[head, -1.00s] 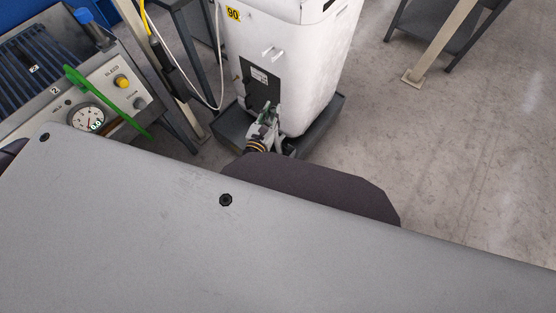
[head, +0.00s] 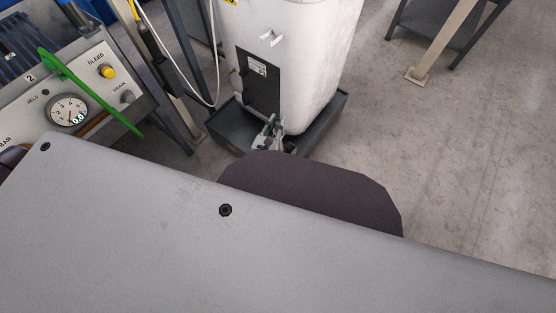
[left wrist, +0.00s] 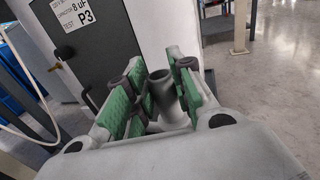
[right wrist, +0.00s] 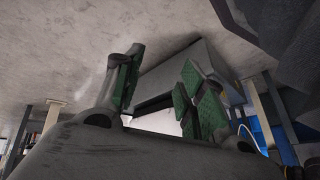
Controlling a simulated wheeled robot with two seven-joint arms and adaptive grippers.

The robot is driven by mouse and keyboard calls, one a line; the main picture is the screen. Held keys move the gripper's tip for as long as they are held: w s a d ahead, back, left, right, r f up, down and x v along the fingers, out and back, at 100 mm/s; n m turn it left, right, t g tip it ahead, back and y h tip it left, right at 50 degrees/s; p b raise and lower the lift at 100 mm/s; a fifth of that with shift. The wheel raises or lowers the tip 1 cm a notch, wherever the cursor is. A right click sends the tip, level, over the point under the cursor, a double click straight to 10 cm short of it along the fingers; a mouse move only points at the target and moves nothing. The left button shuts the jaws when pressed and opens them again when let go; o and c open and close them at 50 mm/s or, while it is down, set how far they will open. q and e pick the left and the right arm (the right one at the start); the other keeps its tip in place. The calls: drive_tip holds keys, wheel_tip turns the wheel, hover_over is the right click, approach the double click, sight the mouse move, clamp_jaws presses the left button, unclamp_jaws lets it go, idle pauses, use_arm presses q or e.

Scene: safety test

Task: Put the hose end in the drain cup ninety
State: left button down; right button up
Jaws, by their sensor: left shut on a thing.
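My left gripper (head: 270,132) is low at the front of the white cabinet (head: 310,70), above its dark tray (head: 233,130). In the left wrist view, its green-padded fingers (left wrist: 152,92) are shut on a grey hollow, tube-like piece (left wrist: 163,84) with an open round top. I cannot tell whether this is the hose end or the drain cup. A yellow label (head: 230,2) is cut off at the top edge of the head view. My right gripper (right wrist: 160,90) shows only in the right wrist view, fingers apart and nothing seen between them.
A black panel (head: 258,78) with a label is on the cabinet front. A white hose or cable (head: 185,88) hangs in a loop left of it. A gauge bench (head: 68,112) with a green lever (head: 90,90) stands at left. Floor at right (head: 430,150) is clear.

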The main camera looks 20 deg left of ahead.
use_arm(q)
drive_tip(key=f+b, duration=0.1)
drive_tip(key=f, duration=0.1)
drive_tip(key=f+b, duration=0.1)
drive_tip(key=f, duration=0.1)
drive_tip(key=f+b, duration=0.2)
drive_tip(key=shift+w+f, duration=0.25)
drive_tip(key=shift+f, duration=0.1)
drive_tip(key=shift+f+b, duration=0.45)
drive_tip(key=shift+f, duration=0.35)
use_arm(e)
drive_tip(key=shift+t+y, duration=0.5)
drive_tip(key=shift+y, duration=0.1)
drive_tip(key=shift+w+a+r, duration=0.15)
drive_tip(key=shift+a+r, duration=0.25)
drive_tip(key=shift+r, duration=0.45)
drive_tip(key=shift+w+a+r, duration=0.1)
drive_tip(key=shift+a+r, duration=0.35)
drive_tip(key=shift+r, duration=0.35)
drive_tip(key=shift+w+a+r, duration=0.15)
drive_tip(key=shift+a+r, duration=0.25)
drive_tip(key=shift+r, duration=0.45)
